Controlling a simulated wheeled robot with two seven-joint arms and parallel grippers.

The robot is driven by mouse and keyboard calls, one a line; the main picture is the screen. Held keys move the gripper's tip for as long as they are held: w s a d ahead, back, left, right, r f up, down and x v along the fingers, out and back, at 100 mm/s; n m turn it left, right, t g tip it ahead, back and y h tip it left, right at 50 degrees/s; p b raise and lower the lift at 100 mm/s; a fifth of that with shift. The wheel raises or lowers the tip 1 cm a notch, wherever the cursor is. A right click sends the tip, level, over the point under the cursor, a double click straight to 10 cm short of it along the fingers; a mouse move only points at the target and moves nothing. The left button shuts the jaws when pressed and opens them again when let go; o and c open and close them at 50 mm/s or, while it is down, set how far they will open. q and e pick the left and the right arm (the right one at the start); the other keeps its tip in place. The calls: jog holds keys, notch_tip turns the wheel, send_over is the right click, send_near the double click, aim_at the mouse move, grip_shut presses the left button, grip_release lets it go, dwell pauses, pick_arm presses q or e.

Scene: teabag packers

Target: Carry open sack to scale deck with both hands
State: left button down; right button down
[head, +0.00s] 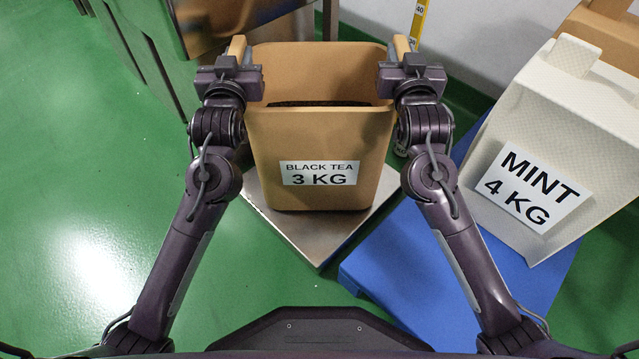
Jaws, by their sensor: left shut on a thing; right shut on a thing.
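The open sack (321,140) is tan, box-shaped and upright, with a label reading "BLACK TEA 3 KG" and dark contents partly visible inside. It appears over the metal scale deck (318,245). Whether its base touches the deck I cannot tell for sure. My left gripper (238,55) is shut on the sack's left upper side, at a tan grip tab. My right gripper (402,52) is shut on the matching tab at the right upper side. The fingertips are partly hidden by the gripper bodies.
A pale sack (550,130) labelled "MINT 4 KG" stands on a blue platform (430,275) at right. A yellow ruler post (420,18) stands behind the sack. A metal cabinet (135,50) is at the upper left. Green floor (90,230) at left is clear.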

pick_arm(q)
jog(key=shift+f+b, duration=0.3)
jog(key=shift+b, duration=0.1)
pick_arm(e)
jog(key=shift+f, duration=0.3)
pick_arm(q)
jog(key=c, duration=1.2)
grip_release()
jog(key=shift+f, duration=0.1)
pick_arm(e)
jog(key=c, duration=1.2)
grip_release()
pick_arm(q)
notch_tip(320, 180, up, 10)
jog(key=shift+f, duration=0.1)
pick_arm(e)
jog(key=shift+s, duration=0.1)
jog(key=s, duration=1.2)
